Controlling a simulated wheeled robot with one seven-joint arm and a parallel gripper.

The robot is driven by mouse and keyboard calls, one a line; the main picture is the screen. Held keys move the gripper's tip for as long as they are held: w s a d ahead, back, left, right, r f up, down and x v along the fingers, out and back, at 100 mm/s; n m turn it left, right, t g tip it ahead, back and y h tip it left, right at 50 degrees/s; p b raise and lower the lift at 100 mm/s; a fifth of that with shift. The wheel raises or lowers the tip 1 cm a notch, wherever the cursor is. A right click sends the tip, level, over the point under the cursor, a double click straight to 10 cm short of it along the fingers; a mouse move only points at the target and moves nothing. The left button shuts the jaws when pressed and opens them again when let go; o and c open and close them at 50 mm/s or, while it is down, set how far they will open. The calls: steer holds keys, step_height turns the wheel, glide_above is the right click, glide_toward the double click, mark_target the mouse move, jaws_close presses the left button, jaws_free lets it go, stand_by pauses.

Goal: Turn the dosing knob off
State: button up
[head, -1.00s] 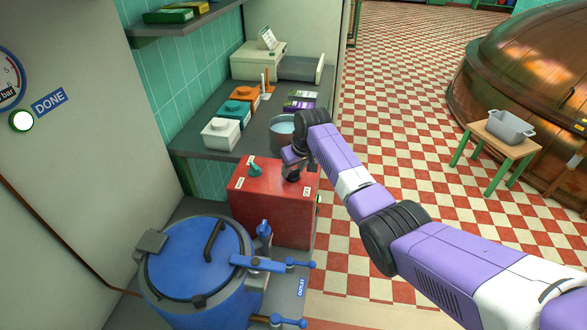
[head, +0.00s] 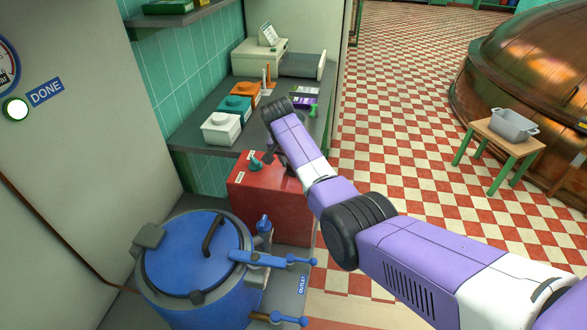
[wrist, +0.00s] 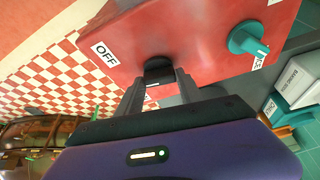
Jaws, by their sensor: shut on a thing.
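The red box (head: 270,210) stands below the shelf in the head view. On its top are a teal knob (head: 254,163) with a pointer, and a black knob (wrist: 158,70). A white OFF label (wrist: 105,53) lies beside the black knob in the wrist view. The teal knob (wrist: 248,38) has another label next to it, only partly readable. My gripper (wrist: 160,88) is shut on the black knob, with one finger on each side. In the head view my arm hides the black knob and most of the gripper.
A blue lidded vessel (head: 195,255) with blue valve handles (head: 290,261) stands in front of the box. White, teal and orange containers (head: 220,128) sit on the shelf behind. The checkered floor (head: 400,120) to the right is open up to a small table (head: 495,138).

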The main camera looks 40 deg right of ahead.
steer(key=m+b, duration=0.1)
steer(key=b, duration=0.1)
steer(key=m+g+b, duration=0.1)
steer(key=m+b, duration=0.1)
steer(key=b, duration=0.1)
steer(key=m+g+b, duration=0.1)
steer(key=m+b, duration=0.1)
steer(key=shift+w+f+h, duration=0.2)
steer(key=shift+f+h, duration=0.1)
steer(key=m+b, duration=0.2)
steer(key=b, duration=0.1)
steer(key=shift+r+g, duration=0.25)
steer(key=shift+g, duration=0.15)
steer(key=o, duration=1.4)
steer(key=shift+b+v, duration=0.45)
steer(key=shift+v, duration=3.5)
